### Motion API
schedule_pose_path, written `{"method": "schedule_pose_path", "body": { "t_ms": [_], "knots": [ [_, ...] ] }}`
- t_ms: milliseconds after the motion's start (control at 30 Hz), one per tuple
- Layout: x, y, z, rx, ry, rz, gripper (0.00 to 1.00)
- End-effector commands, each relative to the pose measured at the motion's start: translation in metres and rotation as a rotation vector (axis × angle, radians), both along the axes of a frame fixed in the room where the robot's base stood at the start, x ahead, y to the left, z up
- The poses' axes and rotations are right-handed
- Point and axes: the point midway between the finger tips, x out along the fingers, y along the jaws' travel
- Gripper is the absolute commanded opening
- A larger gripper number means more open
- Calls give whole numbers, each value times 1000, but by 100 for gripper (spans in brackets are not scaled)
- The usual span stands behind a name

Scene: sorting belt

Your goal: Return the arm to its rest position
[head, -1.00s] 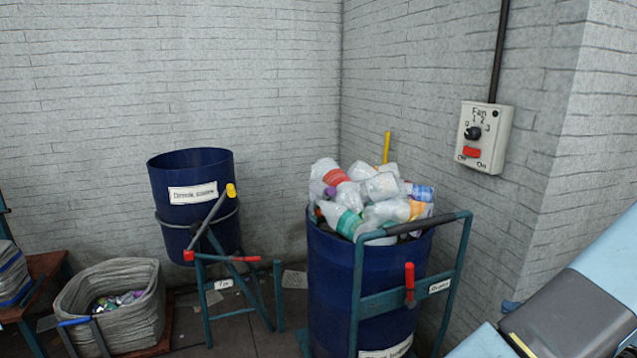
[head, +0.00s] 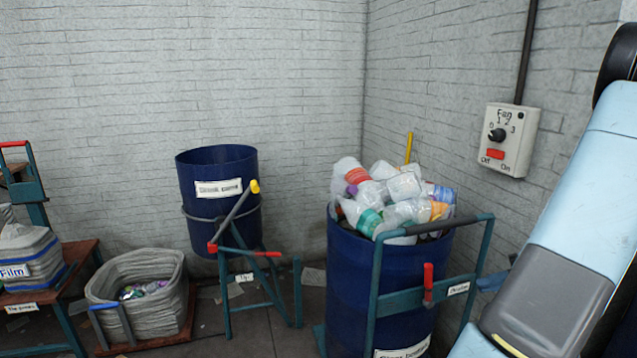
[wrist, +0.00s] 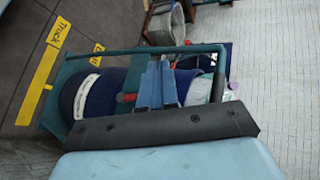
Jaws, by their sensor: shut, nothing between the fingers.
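My arm (head: 575,235) runs up the right side of the head view, pale blue with a dark grey section.
A blue drum (head: 345,290) heaped with plastic bottles stands in a teal frame near my arm. A tilted blue drum (head: 215,165), a grey basket (head: 110,290) and a wooden bench (head: 75,265) are farther left. A fan switch box (head: 510,140) is on the wall.

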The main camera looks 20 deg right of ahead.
Motion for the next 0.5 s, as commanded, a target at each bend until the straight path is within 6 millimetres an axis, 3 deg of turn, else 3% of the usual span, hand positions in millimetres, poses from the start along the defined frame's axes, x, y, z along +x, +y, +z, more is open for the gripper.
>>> {"method": "schedule_pose_path", "body": {
  "t_ms": [200,500],
  "knots": [
    [27,55,34,-155,139,150,0],
    [42,125,74,-401,264,288,0]
  ]
}}
